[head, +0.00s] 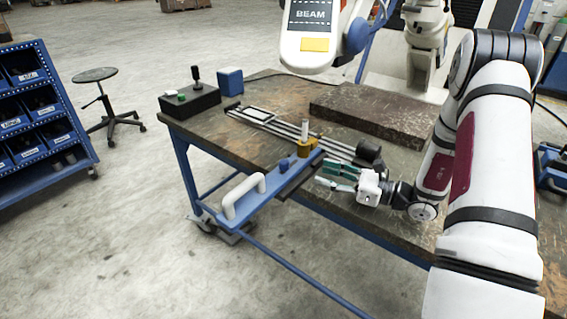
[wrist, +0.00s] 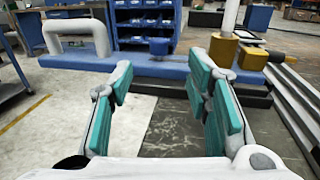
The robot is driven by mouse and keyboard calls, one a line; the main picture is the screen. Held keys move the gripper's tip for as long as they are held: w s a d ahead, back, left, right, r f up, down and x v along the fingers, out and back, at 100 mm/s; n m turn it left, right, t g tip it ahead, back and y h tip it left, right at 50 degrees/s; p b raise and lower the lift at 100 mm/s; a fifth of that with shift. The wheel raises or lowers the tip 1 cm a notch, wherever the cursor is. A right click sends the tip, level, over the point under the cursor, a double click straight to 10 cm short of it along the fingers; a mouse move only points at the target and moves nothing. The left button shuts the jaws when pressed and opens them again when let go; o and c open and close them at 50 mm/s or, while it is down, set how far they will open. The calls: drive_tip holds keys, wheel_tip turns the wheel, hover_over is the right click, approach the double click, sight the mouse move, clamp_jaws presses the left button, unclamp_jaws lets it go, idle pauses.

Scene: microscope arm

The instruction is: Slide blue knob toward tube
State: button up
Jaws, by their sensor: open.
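The small blue knob (head: 284,164) stands on a blue bar (head: 262,197), between a white handle (head: 243,195) and a brass-coloured block (head: 305,148). A pale upright tube (head: 304,129) rises from the block. In the wrist view the knob (wrist: 159,46) is ahead, with the handle (wrist: 78,30) to its left and the brass block (wrist: 222,48) and tube (wrist: 230,18) to its right. My gripper (head: 326,175) is open and empty, its teal-padded fingers pointing at the bar. In the wrist view the knob lies beyond the gap between the fingertips (wrist: 160,75), apart from both.
Parallel metal rails (head: 285,128) run across the worn table (head: 212,139) behind the block. A dark round part (head: 369,152) sits near my gripper. A dark slab (head: 375,112) and a black control box (head: 190,101) stand farther back. A white BEAM head (head: 309,40) hangs above.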

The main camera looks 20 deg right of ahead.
sight(284, 161)
drive_tip(key=x, duration=1.3)
drive_tip(key=shift+a, duration=0.15)
drive_tip(key=shift+c, duration=0.4)
clamp_jaws()
